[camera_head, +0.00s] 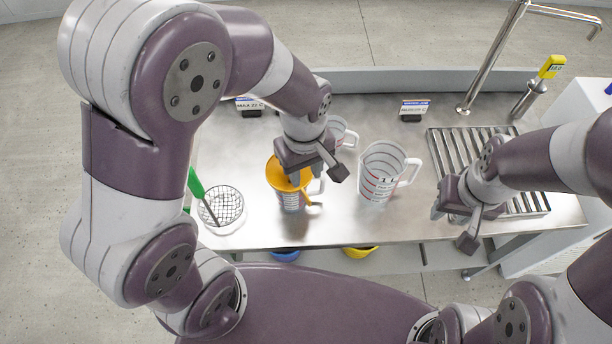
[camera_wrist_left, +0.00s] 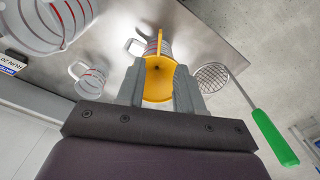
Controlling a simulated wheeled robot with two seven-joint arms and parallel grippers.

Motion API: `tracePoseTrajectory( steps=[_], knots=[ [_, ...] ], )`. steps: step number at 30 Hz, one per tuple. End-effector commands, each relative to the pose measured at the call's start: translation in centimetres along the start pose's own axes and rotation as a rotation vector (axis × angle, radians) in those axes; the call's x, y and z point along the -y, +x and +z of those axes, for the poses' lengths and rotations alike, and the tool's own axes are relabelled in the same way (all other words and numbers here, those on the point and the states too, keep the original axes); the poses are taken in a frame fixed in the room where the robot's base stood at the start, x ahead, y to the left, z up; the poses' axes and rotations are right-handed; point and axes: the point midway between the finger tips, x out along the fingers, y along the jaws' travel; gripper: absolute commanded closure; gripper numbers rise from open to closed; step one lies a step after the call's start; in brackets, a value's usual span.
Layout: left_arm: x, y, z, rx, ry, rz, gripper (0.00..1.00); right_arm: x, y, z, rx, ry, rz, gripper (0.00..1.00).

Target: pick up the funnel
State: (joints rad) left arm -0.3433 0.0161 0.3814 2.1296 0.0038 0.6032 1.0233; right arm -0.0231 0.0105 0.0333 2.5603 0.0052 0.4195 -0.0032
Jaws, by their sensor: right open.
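The orange funnel (camera_head: 277,174) sits in the mouth of a clear measuring jug (camera_head: 290,201) near the front left of the steel table. In the left wrist view the funnel (camera_wrist_left: 158,82) lies between my left gripper's two grey fingers (camera_wrist_left: 159,88), bowl facing the camera. My left gripper (camera_head: 317,172) is right at the funnel in the head view, partly hiding its rim. I cannot tell whether the fingers press on it. My right gripper (camera_head: 453,226) is open and empty over the right side of the table, by the drain grate.
A larger measuring jug (camera_head: 381,174) stands right of the funnel, and a smaller jug (camera_head: 338,130) stands behind. A wire strainer (camera_head: 222,206) with a green handle is at the left. A slatted drain (camera_head: 462,151) and tap (camera_head: 489,61) are at the right.

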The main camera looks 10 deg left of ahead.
Motion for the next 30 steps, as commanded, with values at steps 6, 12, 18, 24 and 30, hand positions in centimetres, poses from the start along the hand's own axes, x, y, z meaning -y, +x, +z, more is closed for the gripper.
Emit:
tracePoseTrajectory(
  steps=[6, 12, 18, 24, 30],
  knots=[
    [0.2, 1.8, 0.1, 0.006, -0.09, -0.012, 0.64, 0.0, 0.2, 0.0, 0.0, 0.0, 0.0, 0.57],
    [0.3, 6.3, 0.2, 0.006, -0.088, -0.011, 0.64, 0.0, 0.5, 0.0, 0.0, 0.0, 0.0, 0.57],
    [0.2, 8.7, 0.2, 0.006, -0.087, -0.011, 0.64, 0.0, 0.4, 0.0, 0.0, 0.0, 0.0, 0.57],
    [0.1, 12.2, 0.3, 0.004, -0.086, -0.009, 0.64, 0.0, 0.5, 0.0, 0.0, 0.0, 0.0, 0.57],
    [0.1, 12.8, 0.2, 0.003, -0.086, -0.006, 0.64, 0.0, 0.5, 0.0, 0.0, 0.0, 0.0, 0.57]
  ],
)
